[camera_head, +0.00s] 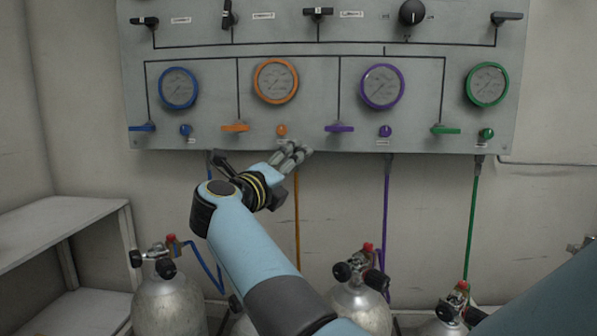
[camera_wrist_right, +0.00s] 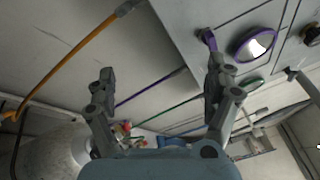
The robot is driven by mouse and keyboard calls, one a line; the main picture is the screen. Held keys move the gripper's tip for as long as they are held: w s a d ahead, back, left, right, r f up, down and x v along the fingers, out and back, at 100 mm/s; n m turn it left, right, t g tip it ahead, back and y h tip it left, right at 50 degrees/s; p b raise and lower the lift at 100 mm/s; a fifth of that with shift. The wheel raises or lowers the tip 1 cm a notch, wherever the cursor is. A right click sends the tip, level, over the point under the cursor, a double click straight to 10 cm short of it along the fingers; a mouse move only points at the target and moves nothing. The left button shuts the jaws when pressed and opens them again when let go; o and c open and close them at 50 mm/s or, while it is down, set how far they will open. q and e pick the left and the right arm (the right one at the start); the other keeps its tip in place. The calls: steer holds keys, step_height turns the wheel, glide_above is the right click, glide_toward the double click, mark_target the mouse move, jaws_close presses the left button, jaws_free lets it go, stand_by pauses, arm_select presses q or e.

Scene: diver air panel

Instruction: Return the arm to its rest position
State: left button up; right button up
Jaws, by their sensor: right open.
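My right gripper (camera_head: 291,154) is in front of the wall panel's lower edge, below the orange knob (camera_head: 282,130). In the right wrist view the gripper (camera_wrist_right: 160,70) has its two fingers spread wide with nothing between them. My blue right arm (camera_head: 245,240) reaches up and left from the bottom of the head view. In the wrist view the purple lever handle (camera_wrist_right: 208,40) shows just beyond the right finger; whether they touch is unclear. In the head view that purple lever (camera_head: 340,128) lies horizontal, right of the gripper. My left gripper is not in view.
The grey panel (camera_head: 420,75) carries blue, orange, purple and green gauges with levers and knobs. Coloured hoses run down to silver cylinders (camera_head: 170,305) on the floor. A white shelf (camera_head: 60,225) stands at the left. Bare wall lies between the panel and the cylinders.

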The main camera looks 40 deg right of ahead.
steer(key=shift+s+f, duration=0.15)
steer(key=shift+f, duration=0.05)
stand_by(0.5)
